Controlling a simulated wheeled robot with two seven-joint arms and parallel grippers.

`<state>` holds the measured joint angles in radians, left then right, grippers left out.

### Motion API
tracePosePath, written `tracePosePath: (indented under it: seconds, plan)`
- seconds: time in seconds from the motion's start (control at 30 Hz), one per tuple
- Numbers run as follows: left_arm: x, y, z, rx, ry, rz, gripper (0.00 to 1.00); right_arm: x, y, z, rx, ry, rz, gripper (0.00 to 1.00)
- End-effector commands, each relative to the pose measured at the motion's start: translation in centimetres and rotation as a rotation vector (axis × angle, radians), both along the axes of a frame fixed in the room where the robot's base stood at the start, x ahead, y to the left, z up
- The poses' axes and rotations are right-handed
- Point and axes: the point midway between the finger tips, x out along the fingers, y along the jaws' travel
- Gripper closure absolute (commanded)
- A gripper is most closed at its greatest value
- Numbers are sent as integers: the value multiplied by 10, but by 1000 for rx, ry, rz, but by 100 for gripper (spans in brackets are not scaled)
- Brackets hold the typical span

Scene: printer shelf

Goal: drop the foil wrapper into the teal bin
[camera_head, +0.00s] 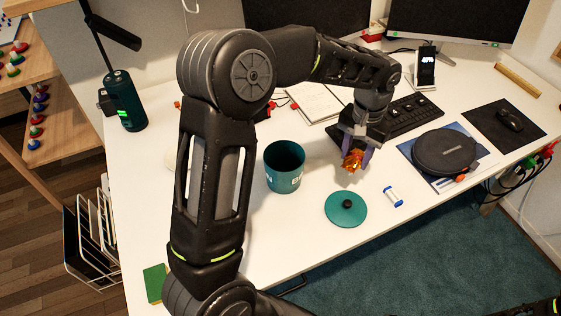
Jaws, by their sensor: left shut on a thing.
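The foil wrapper (352,159) is a crumpled orange-gold piece. My left gripper (357,152) is shut on it, with its purple-grey fingers pointing down. It is held over the white desk, to the right of the teal bin. The teal bin (285,168) stands upright and open at the top, with white lettering low on its side. Its round teal lid (346,208) with a black knob lies flat on the desk, below and right of the bin. My right gripper is not in view.
A blue-and-white battery-like item (393,196) lies right of the lid. A round black case (444,152), a keyboard (405,117), and a mouse (510,119) are to the right. An open notebook (312,103) lies behind the bin. A dark green canister (125,103) stands at the back left.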

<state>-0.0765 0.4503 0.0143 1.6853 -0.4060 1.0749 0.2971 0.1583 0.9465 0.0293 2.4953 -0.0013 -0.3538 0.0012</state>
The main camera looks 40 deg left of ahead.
Motion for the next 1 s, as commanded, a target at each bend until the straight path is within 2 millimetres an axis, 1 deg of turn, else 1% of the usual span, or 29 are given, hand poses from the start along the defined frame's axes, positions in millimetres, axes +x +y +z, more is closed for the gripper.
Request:
tracePosePath:
  seconds: [0.27,0.37,0.47,0.57,0.67,0.87,1.0]
  plan:
    - [0,1,1,0,0,-8,98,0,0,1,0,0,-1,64]
    - [-1,6,2,-1,0,-49,98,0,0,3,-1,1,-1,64]
    - [-3,17,5,-2,0,-139,98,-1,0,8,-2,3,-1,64]
    - [-7,33,10,-4,0,-287,98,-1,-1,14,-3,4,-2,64]
    - [-12,54,15,-7,-1,-488,98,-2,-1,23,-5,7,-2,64]
    - [-31,104,26,-8,-4,-990,98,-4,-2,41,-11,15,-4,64]
    - [-48,137,33,-8,-4,-1347,98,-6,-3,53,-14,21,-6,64]
